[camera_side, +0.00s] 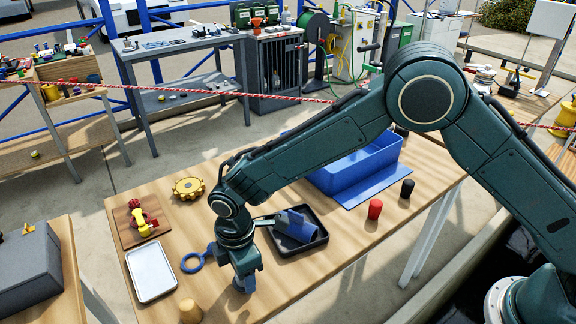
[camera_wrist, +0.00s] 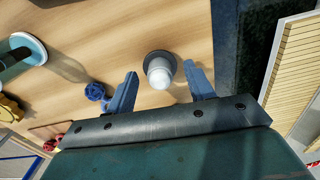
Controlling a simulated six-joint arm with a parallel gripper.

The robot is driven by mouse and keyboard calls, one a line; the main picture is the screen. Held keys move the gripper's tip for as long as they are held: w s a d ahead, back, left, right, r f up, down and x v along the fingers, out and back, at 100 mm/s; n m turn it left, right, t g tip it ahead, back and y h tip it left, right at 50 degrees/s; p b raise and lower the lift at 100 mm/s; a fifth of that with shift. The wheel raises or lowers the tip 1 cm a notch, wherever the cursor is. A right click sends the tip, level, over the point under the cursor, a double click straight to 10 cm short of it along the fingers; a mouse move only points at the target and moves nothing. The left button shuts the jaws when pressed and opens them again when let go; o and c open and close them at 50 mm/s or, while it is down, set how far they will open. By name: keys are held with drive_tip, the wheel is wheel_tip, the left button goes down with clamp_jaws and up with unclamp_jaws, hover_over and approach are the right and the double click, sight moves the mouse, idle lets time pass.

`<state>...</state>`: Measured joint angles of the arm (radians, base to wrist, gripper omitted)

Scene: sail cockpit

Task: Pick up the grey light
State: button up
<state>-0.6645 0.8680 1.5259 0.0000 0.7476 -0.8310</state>
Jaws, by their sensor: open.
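The grey light (camera_wrist: 160,72) shows in the wrist view as a pale dome on a dark round base, standing on the wooden table. My gripper (camera_wrist: 161,68) is open, with one blue finger on each side of the light in that view. I see bare table between the light and each finger, and no clear contact. In the side view my gripper (camera_side: 243,286) points down, low over the front of the table. The light cannot be made out clearly there, as the gripper covers that spot.
Near my gripper are a blue ring-shaped tool (camera_side: 194,262), a white tray (camera_side: 135,268), a tan stopper (camera_side: 190,312) and a black tray (camera_side: 322,238) holding a blue part. A blue bin (camera_side: 345,180) and red cap (camera_side: 375,209) stand further right. A yellow gear (camera_side: 188,188) lies behind.

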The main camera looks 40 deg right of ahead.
drive_tip(key=shift+f, duration=1.5)
drive_tip(key=shift+c, duration=0.4)
drive_tip(key=c, duration=0.7)
